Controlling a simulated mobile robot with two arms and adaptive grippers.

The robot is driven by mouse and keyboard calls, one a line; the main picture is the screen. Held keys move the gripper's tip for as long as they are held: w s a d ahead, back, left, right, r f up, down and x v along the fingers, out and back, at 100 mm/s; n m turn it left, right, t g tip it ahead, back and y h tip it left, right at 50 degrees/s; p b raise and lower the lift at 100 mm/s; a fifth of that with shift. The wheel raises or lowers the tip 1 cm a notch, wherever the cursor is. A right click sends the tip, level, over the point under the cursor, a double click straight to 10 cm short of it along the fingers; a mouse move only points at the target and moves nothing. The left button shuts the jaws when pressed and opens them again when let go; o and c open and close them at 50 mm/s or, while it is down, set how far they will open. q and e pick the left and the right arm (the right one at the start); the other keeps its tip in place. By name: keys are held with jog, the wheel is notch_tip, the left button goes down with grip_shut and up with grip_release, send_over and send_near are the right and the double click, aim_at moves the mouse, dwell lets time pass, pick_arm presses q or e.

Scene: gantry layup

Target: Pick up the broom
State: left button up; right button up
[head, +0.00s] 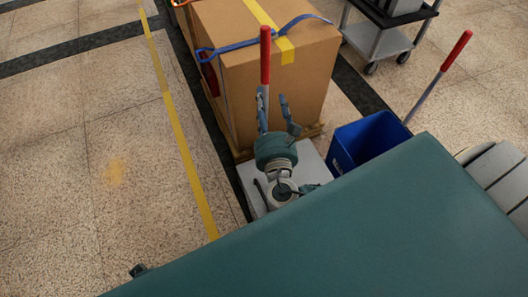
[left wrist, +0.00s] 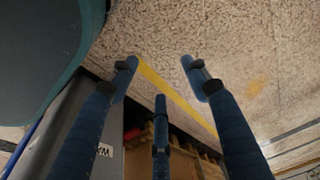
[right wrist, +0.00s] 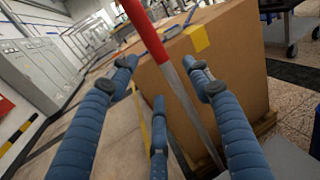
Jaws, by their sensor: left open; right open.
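A long pole with a red grip (head: 265,55) stands upright in front of the cardboard box; its lower end is hidden. My right gripper (head: 277,108) is open beside it. In the right wrist view, the grey shaft (right wrist: 190,105) slants past between the open blue fingers (right wrist: 168,82), apparently not clamped. A second red-topped grey pole (head: 438,78) leans by the blue bin (head: 343,152). No broom head shows on either pole, so I cannot tell which is the broom. My left gripper (left wrist: 160,72) is open and empty in the left wrist view.
The large cardboard box (head: 235,70) with a blue strap (head: 240,45) stands on a wooden pallet (head: 240,153). A wheeled cart (head: 385,40) is at the back right. Open speckled floor with a yellow line (head: 180,140) lies left.

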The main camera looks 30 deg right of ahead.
aim_at(263, 84)
jog(key=x, duration=0.4)
jog(key=shift+d, duration=0.1)
jog(key=x, duration=0.1)
jog(key=b+x, duration=0.1)
jog(key=x, duration=0.3)
jog(key=shift+w+a+f, duration=0.2)
jog(key=shift+f, duration=0.1)
pick_arm(q)
jog(key=r, duration=0.5)
jog(key=shift+w+r, duration=0.3)
jog(key=shift+w, duration=0.05)
pick_arm(e)
jog(key=c, duration=1.3)
jog(key=shift+o, duration=0.2)
jog(key=shift+r, duration=0.15)
